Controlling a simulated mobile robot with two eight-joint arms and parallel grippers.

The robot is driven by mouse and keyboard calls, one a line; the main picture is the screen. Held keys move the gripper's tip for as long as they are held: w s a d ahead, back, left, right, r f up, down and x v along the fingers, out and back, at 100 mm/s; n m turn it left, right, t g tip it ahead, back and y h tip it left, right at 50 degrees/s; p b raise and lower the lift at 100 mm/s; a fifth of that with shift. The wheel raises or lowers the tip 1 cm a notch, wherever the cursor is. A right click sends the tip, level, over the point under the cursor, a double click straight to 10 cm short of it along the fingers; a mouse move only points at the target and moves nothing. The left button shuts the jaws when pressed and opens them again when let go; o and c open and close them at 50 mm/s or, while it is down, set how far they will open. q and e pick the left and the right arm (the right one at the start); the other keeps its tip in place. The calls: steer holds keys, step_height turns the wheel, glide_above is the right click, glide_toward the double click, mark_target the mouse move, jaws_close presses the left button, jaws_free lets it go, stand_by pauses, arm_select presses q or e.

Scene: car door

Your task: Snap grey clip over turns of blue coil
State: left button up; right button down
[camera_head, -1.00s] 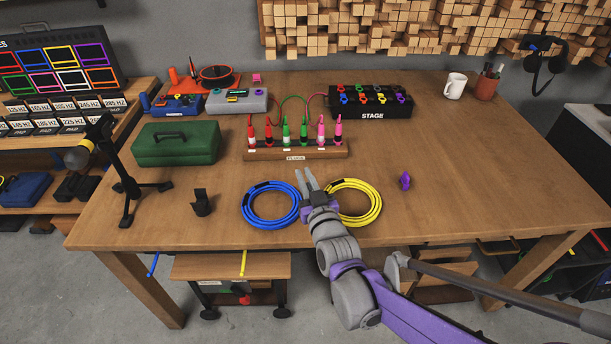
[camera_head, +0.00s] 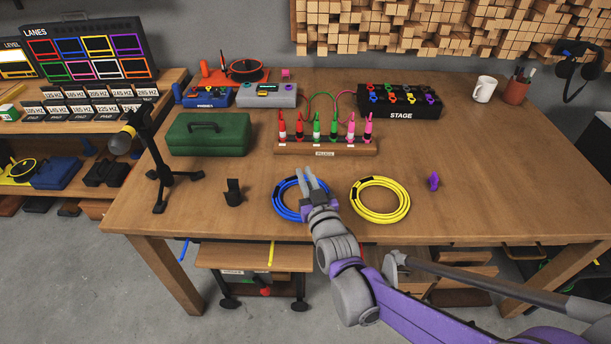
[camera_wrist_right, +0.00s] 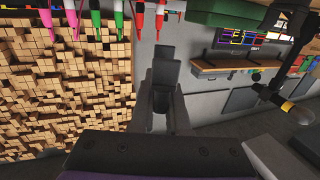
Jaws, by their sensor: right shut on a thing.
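The blue coil (camera_head: 280,207) lies flat near the front of the table, with a dark band on its upper left. My right gripper (camera_head: 308,180) is over the coil's right part and hides some of it. In the right wrist view, the fingers (camera_wrist_right: 166,98) are shut on a dark grey piece that looks like the grey clip (camera_wrist_right: 165,72). The clip cannot be made out in the head view. I cannot tell the gripper's height above the coil. My left gripper is not in view.
A yellow coil (camera_head: 381,218) lies just right of the blue one, and a purple clip (camera_head: 433,181) beyond it. A black holder (camera_head: 233,194) stands to the left. The plug rack (camera_head: 325,148) stands behind.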

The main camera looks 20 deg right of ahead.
steer(key=shift+f+b, duration=1.8)
steer(key=shift+f, duration=1)
steer(key=shift+f+b, duration=0.65)
steer(key=shift+f, duration=0.5)
steer(key=c, duration=0.8)
jaws_free()
steer(key=s+p, duration=0.1)
steer(key=s, duration=1)
steer(key=shift+d, duration=0.15)
